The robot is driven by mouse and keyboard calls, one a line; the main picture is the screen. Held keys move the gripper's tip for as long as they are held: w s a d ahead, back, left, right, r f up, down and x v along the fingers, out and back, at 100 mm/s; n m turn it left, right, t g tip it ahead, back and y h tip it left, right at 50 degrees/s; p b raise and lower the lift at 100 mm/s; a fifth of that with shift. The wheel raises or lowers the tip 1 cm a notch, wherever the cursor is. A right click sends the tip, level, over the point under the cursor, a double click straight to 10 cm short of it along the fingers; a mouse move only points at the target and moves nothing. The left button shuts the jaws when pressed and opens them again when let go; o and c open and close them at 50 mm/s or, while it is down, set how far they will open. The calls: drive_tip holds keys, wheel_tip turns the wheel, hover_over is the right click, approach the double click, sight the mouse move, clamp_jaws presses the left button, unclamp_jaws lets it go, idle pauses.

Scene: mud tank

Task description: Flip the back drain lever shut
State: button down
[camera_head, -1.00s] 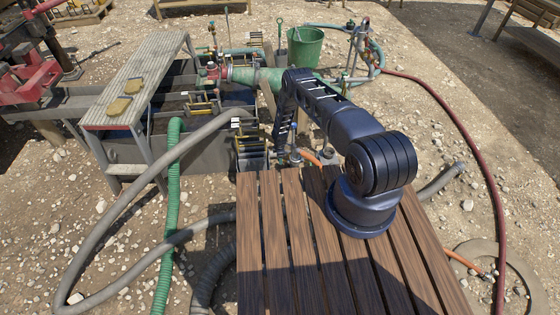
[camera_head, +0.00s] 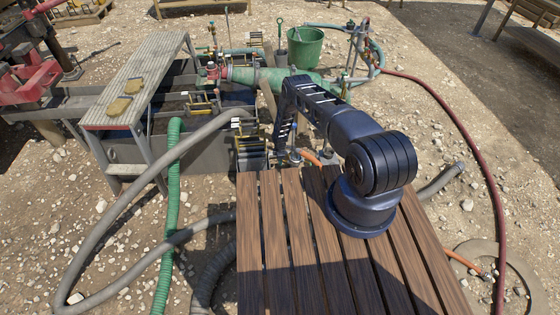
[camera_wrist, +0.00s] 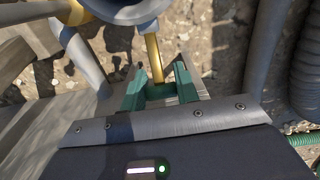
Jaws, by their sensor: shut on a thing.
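A yellow drain lever (camera_wrist: 154,58) shows in the wrist view, sticking out from a grey pipe fitting (camera_wrist: 128,10) at the top. Its near end lies between the green fingers of my gripper (camera_wrist: 160,90), which is shut on it. The exact contact is partly hidden by the fingers. In the head view my arm reaches over the far edge of the wooden deck and down beside the tank; the gripper and the held lever cannot be made out there.
A grey hose (camera_head: 190,150) and a green hose (camera_head: 172,200) run left of the wooden deck (camera_head: 285,230). A grey walkway (camera_head: 140,75) with gloves stands over the mud tank. In the wrist view, grey pipes stand right of the gripper (camera_wrist: 262,50).

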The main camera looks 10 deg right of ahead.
drive_tip(key=shift+f, duration=0.1)
drive_tip(key=shift+a+f+h, duration=0.15)
drive_tip(key=shift+f+h, duration=0.15)
drive_tip(key=shift+h, duration=0.4)
drive_tip(key=c, duration=1)
unclamp_jaws()
drive_tip(key=shift+c, duration=0.2)
drive_tip(key=shift+r, duration=0.1)
wheel_tip(320, 180, up, 10)
drive_tip(key=a, duration=0.1)
drive_tip(key=shift+a+r, duration=0.25)
drive_tip(key=shift+c, duration=0.4)
